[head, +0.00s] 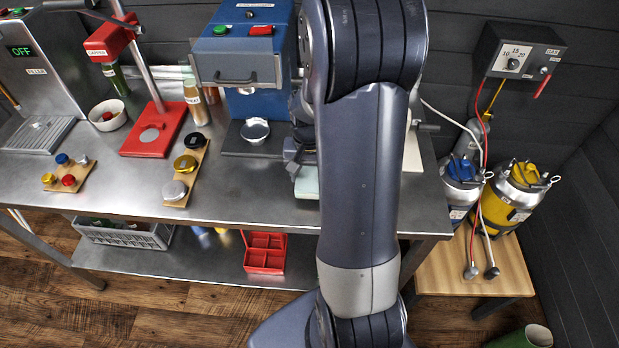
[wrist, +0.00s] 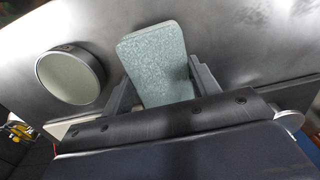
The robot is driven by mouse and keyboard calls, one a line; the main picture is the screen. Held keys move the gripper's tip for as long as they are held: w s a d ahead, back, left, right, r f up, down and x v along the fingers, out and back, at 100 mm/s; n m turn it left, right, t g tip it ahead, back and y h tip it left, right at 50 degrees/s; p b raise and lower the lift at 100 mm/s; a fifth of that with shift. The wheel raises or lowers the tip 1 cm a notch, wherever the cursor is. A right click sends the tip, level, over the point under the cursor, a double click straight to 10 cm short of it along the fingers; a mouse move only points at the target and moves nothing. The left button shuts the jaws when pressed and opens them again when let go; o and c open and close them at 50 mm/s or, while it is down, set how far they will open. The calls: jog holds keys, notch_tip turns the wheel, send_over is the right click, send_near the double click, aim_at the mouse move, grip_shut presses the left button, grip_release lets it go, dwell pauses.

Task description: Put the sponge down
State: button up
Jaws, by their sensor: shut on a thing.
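The sponge (wrist: 156,50) is a pale green, speckled block with rounded corners. In the wrist view it stands out between the two grey fingers of my gripper (wrist: 163,84), which is shut on it. In the head view a pale part of the sponge (head: 306,184) shows below my gripper (head: 301,158), just left of my arm and over the front part of the steel table (head: 250,198). My arm hides part of both. I cannot tell whether the sponge touches the tabletop.
A blue machine (head: 243,55) with a small metal bowl (head: 255,130) stands behind my gripper. A wooden strip (head: 187,172) with several round caps lies to the left. Bare steel lies between. A round-topped thing (wrist: 70,77) is beside the sponge in the wrist view.

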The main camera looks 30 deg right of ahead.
aim_at(309, 177)
jog(key=shift+f, duration=1.25)
jog(key=shift+f, duration=0.2)
jog(key=o, duration=1)
jog(key=shift+r, duration=0.15)
notch_tip(309, 177, up, 12)
jog(key=shift+r+b, duration=0.1)
jog(key=shift+b, duration=0.2)
